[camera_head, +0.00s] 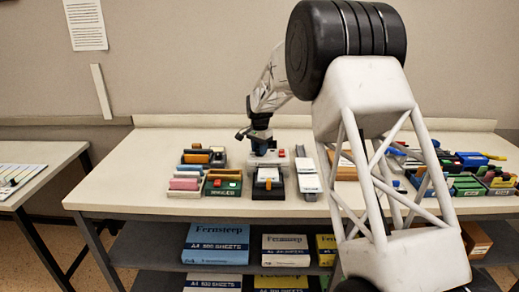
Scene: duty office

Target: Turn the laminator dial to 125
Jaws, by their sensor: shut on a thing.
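My gripper (260,149) points down at the middle of the table, over a small pale device (283,162) with a red part on top. This device may be the laminator, but it is too small to be sure. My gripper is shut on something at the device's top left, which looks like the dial. The fingers and the wrist hide most of it. No number or pointer on the dial can be read from here.
The table (130,198) holds office items close by: a green-and-red box (223,183), pink and orange pieces to the left, and a long white device (307,175) to the right. Several coloured boxes stand at the far right. Paper packs (216,243) lie on the shelf below.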

